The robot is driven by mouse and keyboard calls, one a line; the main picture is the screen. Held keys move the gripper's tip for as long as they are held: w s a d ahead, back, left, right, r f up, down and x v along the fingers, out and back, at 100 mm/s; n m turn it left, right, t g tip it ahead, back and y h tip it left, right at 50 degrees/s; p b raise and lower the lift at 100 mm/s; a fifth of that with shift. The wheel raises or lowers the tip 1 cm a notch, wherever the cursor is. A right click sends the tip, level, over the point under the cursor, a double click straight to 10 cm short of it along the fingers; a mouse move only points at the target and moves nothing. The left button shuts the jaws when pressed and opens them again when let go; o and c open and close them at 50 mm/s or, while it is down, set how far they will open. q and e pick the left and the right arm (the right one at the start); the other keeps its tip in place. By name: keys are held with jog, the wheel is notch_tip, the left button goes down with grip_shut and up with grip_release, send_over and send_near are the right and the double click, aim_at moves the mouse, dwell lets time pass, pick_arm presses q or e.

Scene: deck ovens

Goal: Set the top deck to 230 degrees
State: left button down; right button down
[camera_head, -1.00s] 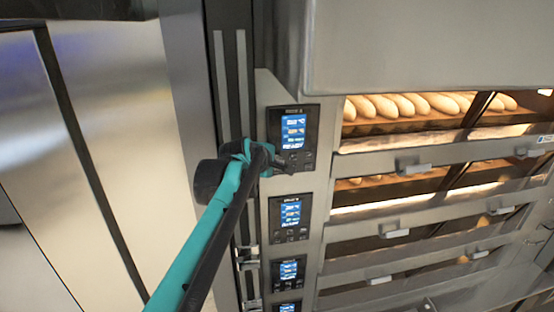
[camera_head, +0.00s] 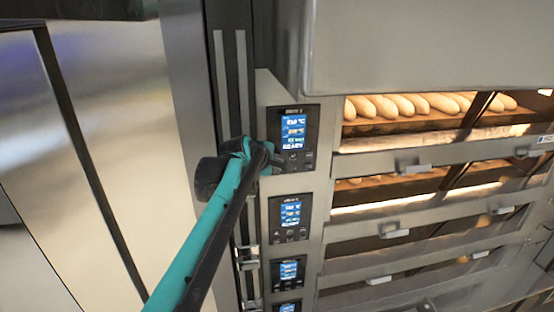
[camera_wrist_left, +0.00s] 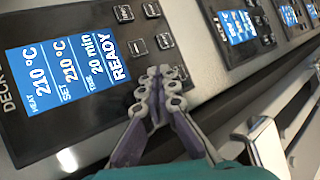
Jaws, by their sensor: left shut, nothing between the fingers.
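The top deck's control panel (camera_head: 311,138) is black with a lit blue display (camera_head: 293,131) and small buttons below it. In the left wrist view the display (camera_wrist_left: 68,70) reads heat 210 °C, set 210 °C, 20 min and READY. Several square buttons (camera_wrist_left: 138,47) sit beside it in that view. My left gripper (camera_head: 275,160) is at the panel's lower left edge in the head view. In the wrist view its fingertips (camera_wrist_left: 160,76) are together, empty, close to the buttons. I cannot tell whether they touch. My right gripper is out of view.
Similar panels (camera_head: 290,218) for the lower decks run down the same column. Oven decks with loaves (camera_head: 400,106) behind glass and protruding door handles (camera_head: 413,169) are to the right. A steel door (camera_head: 100,130) stands at the left.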

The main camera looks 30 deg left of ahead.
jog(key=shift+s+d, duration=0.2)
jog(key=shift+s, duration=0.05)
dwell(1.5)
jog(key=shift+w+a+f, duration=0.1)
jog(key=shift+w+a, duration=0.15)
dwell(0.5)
